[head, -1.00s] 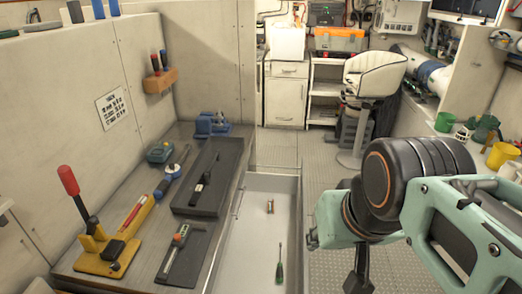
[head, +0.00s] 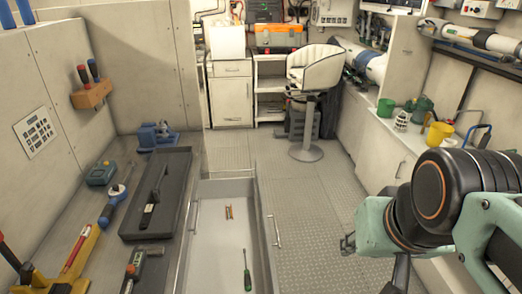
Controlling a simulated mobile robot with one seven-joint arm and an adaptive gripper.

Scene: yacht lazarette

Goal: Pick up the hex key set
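A small orange-brown object with dark parts (head: 229,212) lies on the floor of the open drawer, towards its far end. It may be the hex key set, but it is too small to tell for sure. My arm comes in from the right, over the floor and well to the right of the drawer. A dark part of it points down and is cut off by the bottom edge of the picture. My gripper's fingers do not show.
A green-handled screwdriver (head: 247,270) lies nearer in the same drawer (head: 215,245). The workbench on the left holds a black tray (head: 135,223), a blue vice (head: 156,135), a teal device (head: 101,173) and a yellow tool (head: 75,265). Metal floor (head: 310,205) is clear right of the drawer.

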